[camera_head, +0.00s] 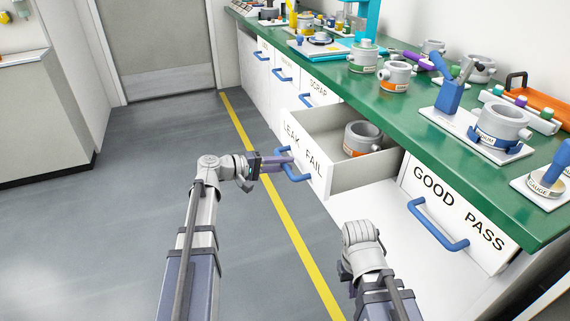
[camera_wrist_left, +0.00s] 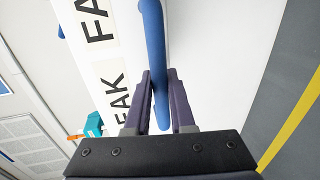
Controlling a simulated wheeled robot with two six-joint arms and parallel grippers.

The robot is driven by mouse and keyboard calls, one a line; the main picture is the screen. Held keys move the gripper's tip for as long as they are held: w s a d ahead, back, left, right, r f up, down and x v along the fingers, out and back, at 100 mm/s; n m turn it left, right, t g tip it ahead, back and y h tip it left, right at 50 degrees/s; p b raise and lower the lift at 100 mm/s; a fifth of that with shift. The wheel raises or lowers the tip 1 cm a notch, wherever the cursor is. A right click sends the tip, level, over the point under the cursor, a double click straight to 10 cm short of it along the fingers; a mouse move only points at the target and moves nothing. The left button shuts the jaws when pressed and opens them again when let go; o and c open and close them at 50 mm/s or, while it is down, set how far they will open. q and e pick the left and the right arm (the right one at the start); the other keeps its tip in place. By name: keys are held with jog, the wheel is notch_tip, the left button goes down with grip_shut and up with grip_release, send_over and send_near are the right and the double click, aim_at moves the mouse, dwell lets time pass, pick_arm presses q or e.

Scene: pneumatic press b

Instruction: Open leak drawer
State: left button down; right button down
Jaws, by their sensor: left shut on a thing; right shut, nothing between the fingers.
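The leak drawer (camera_head: 319,158), labelled LEAK FAIL, is pulled well out from the bench, and its inside shows. A grey cylindrical part (camera_head: 362,136) with an orange band stands in it. My left gripper (camera_head: 287,163) is at the drawer's blue handle (camera_head: 296,178). In the left wrist view the blue handle (camera_wrist_left: 154,40) runs down between the fingers (camera_wrist_left: 160,75) of that gripper, which is shut on it. The drawer front with its label (camera_wrist_left: 112,75) lies just beyond. My right arm's wrist shows below the drawer, but its gripper fingers are hidden.
The GOOD PASS drawer (camera_head: 455,218) is to the right with its own blue handle (camera_head: 436,228). The SCRAP drawer (camera_head: 318,88) is farther back. The green bench top (camera_head: 420,112) above carries several parts and fixtures. The grey floor with its yellow line (camera_head: 262,162) is clear at the left.

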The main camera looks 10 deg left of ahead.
pick_arm(q)
jog(key=c, duration=0.8)
grip_release()
jog(key=shift+o, duration=0.2)
jog(key=p+v, duration=0.1)
jog(key=v, duration=0.6)
jog(key=shift+s+a+p, duration=0.2)
jog(key=shift+a+p, duration=0.1)
jog(key=shift+a, duration=0.05)
